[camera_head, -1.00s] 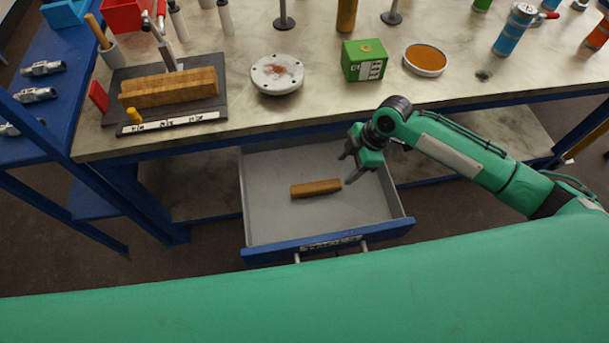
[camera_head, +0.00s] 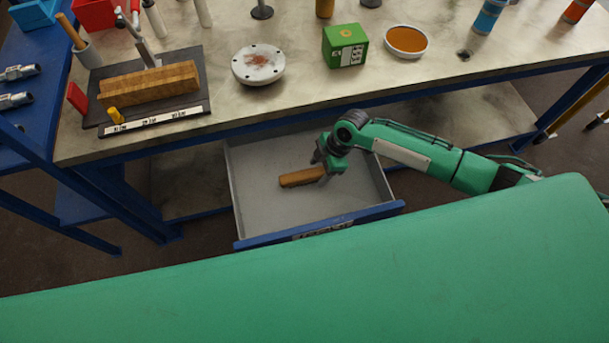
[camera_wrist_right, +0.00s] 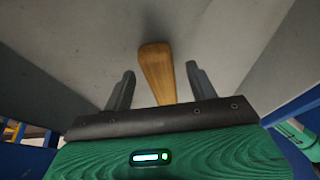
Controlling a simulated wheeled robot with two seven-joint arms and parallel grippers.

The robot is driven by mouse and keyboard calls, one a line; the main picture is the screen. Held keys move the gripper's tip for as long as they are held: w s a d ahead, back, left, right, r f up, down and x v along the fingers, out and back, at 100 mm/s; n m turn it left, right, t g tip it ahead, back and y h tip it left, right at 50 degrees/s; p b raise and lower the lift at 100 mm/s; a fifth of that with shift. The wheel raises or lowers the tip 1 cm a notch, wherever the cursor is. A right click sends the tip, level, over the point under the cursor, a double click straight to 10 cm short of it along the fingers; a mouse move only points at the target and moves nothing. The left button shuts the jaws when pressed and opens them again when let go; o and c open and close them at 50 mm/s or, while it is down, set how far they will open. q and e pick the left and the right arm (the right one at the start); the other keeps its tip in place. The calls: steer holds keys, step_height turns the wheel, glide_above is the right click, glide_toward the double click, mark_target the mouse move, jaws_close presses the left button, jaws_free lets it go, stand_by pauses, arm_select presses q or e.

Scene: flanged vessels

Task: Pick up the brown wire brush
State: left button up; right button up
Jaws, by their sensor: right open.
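The brown wire brush (camera_head: 299,177) lies in the open grey drawer (camera_head: 265,212) under the bench. Only its brown wooden body shows; no bristles are visible. In the right wrist view the brush (camera_wrist_right: 156,70) runs lengthwise between the two fingers. My right gripper (camera_head: 321,171) is at the right end of the brush, reaching down into the drawer. In the wrist view the right gripper (camera_wrist_right: 160,88) is open, with a finger on either side of the brush and a gap at each side. My left gripper is not in view.
The drawer's blue front (camera_head: 330,225) and side walls surround the brush. The bench top (camera_head: 300,95) overhangs the drawer's back. On it are a wooden block (camera_head: 148,84), a white flange (camera_head: 258,65), a green box (camera_head: 345,45) and a dish of orange material (camera_head: 406,40).

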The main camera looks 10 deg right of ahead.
steer(key=shift+x, duration=1.05)
steer(key=c, duration=1.1)
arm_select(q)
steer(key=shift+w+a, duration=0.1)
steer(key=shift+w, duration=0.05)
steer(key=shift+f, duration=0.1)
